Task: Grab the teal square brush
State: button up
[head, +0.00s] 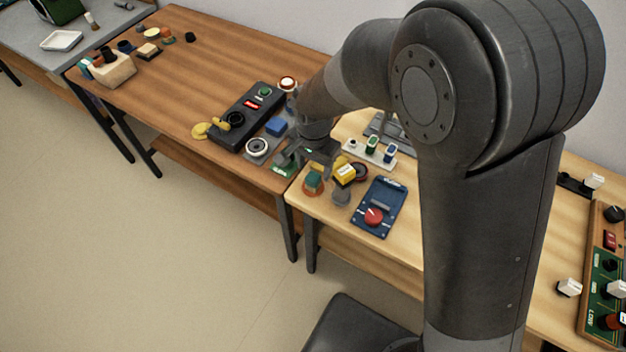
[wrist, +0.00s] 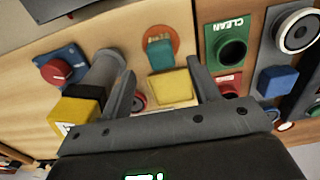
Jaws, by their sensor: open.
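A small teal block (wrist: 160,53), the only teal square piece I see, sits against an orange round base (wrist: 160,33) in the wrist view. In the head view the teal piece (head: 313,180) is near the left edge of the light wooden table. My gripper (wrist: 160,68) is open, one finger to each side of the teal block and a plain yellow block (wrist: 171,88). I cannot tell whether these two blocks are joined. No finger visibly grips either. In the head view my gripper (head: 308,158) is over the join of the two tables, partly hidden by my arm.
A grey cylinder (wrist: 103,70) and a labelled yellow block (wrist: 72,114) crowd the left finger. A green CLEAN holder (wrist: 230,50) is close to the right finger. A blue panel with a red knob (head: 377,207) lies to the right. The black control box (head: 235,125) is left.

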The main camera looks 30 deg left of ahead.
aim_at(313, 176)
notch_tip(313, 176, down, 5)
jog(key=shift+a+r, duration=0.1)
jog(key=shift+c, duration=0.5)
jog(key=c, duration=1)
jog(key=shift+o, duration=0.2)
